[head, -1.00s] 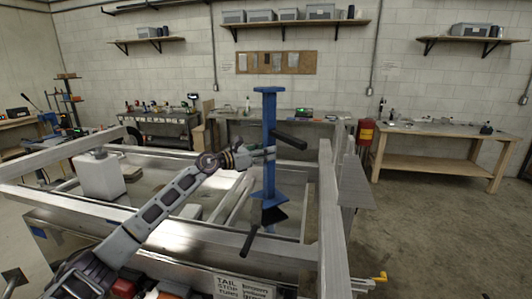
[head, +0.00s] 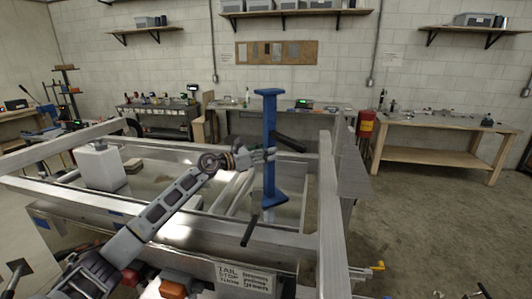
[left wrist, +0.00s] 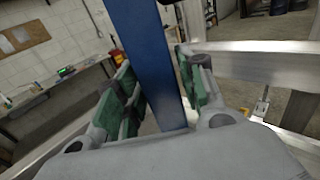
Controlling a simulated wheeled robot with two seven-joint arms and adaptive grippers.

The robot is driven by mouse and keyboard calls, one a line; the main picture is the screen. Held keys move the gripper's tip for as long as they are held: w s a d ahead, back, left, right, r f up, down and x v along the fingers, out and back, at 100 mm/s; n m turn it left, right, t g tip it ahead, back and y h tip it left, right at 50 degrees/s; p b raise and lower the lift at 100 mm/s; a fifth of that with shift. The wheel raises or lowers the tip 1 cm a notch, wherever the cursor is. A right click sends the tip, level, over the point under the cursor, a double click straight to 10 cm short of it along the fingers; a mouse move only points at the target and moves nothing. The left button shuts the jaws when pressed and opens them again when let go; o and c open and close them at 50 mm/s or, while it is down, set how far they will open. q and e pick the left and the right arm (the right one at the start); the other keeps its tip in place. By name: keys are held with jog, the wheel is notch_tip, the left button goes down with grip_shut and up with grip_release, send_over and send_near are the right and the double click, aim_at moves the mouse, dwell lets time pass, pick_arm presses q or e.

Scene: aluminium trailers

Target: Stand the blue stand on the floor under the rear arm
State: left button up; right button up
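The blue stand (head: 269,130) is a tall post with a flat top plate and a wider foot plate, roughly upright in the head view. My left gripper (head: 264,155) is shut around the middle of its post. In the left wrist view, the post (left wrist: 150,65) passes between the green-padded fingers (left wrist: 158,95). The stand's foot appears over the inside of the aluminium trailer frame (head: 220,232); its exact height above the floor cannot be told. Which beam is the rear arm is not clear. My right gripper is not in view.
A thick aluminium beam (head: 333,200) runs just right of the stand. Dark bars (head: 289,142) show beside the post. A sign reading tail, stop, turn (head: 244,278) is on the near side. Bare floor (head: 420,225) lies to the right, before a wooden workbench (head: 440,135).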

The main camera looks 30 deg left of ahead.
pick_arm(q)
jog(key=shift+o, duration=0.7)
jog(key=shift+s+r, duration=0.1)
jog(key=b+v, duration=0.4)
jog(key=v, duration=0.7)
jog(key=shift+s+a, duration=0.25)
jog(key=shift+s, duration=0.1)
dwell(0.7)
